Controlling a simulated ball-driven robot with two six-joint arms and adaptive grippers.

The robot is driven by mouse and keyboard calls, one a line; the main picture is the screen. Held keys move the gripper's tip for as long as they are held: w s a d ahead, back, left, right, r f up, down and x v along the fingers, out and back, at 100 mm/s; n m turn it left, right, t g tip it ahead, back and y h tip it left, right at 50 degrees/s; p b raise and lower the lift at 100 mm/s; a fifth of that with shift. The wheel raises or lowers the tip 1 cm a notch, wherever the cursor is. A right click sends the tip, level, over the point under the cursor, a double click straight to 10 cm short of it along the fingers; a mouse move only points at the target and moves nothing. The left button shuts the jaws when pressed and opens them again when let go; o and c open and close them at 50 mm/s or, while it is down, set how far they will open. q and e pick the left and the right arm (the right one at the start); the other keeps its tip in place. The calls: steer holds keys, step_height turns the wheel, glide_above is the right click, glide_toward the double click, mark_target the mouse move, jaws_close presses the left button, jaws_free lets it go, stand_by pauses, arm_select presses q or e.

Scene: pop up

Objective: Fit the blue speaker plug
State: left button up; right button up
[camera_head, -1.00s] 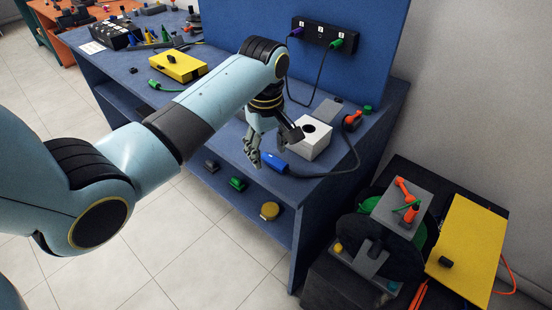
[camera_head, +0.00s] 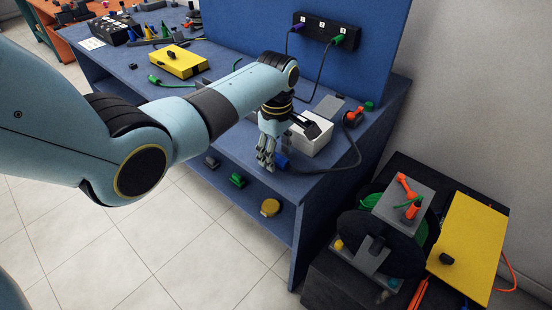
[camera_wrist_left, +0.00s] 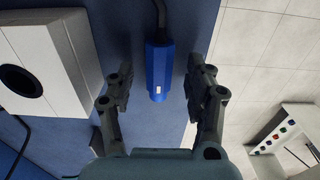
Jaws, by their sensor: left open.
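The blue plug (camera_head: 283,161), with a dark cable, lies on the blue bench near its front edge. In the left wrist view the blue plug (camera_wrist_left: 159,72) sits between the two fingers, with a visible gap on each side. My left gripper (camera_head: 270,157) points down over it, open, and partly hides it in the head view. A black socket strip (camera_head: 326,32) on the blue back panel holds a purple plug (camera_head: 298,27) and a green plug (camera_head: 339,40). My right gripper is out of view.
A white box (camera_head: 311,146) stands beside the left gripper; its round dark hole (camera_wrist_left: 20,81) shows in the left wrist view. A yellow box (camera_head: 178,62), a green plug (camera_head: 154,79) and an orange connector (camera_head: 355,114) are also on the bench. The lower shelf holds small parts.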

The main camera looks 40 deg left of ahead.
arm_select(q)
steer(key=shift+f, duration=0.55)
jaws_close()
steer(key=shift+r, duration=0.15)
